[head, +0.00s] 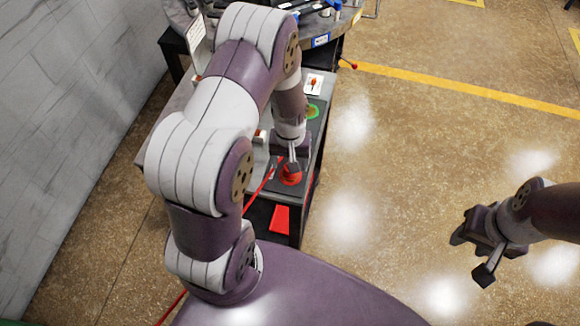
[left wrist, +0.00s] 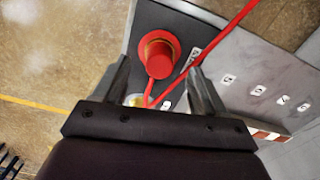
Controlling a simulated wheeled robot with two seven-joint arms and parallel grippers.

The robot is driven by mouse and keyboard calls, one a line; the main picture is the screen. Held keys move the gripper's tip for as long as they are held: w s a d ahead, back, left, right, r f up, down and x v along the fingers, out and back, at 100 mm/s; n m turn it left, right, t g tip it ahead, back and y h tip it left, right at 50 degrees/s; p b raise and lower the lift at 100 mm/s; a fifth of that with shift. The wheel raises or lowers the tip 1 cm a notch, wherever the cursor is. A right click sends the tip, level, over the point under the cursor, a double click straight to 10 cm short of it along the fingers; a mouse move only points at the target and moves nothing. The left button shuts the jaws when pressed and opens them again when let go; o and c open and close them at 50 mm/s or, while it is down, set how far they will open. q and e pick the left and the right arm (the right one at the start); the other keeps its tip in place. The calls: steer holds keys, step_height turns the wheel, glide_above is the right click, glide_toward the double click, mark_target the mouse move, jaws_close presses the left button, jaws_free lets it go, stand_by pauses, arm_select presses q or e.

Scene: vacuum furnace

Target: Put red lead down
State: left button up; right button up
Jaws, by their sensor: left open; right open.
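The red lead shows as a thin red cable (left wrist: 215,45) in the left wrist view, running from the top right down past a red round capped piece (left wrist: 160,55) on a dark grey surface. In the head view the round piece (head: 291,176) sits on the cart top just below my left gripper (head: 292,162), and the cable (head: 262,184) runs down to the left. In the left wrist view, the left gripper's fingers (left wrist: 160,88) are apart, with the red piece just beyond their tips. I cannot tell where the cable ends. My right gripper (head: 471,256) is open and empty over the floor.
The dark cart (head: 316,125) also carries a green ring (head: 312,111) and a white plate with a red part (head: 314,83). A red object (head: 280,219) shows on its lower level. A workbench (head: 345,22) stands behind. The floor at right is clear.

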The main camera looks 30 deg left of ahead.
arm_select(q)
step_height(320, 180, up, 9)
steer(key=s+d+r+m+t, duration=0.1)
steer(key=s+d+r+m, duration=0.3)
steer(key=s, duration=0.4)
step_height(320, 180, up, 3)
steer(key=shift+s+d+f+m, duration=0.1)
steer(key=shift+s+d+m, duration=0.2)
steer(key=shift+d, duration=0.3)
steer(key=shift+s, duration=0.1)
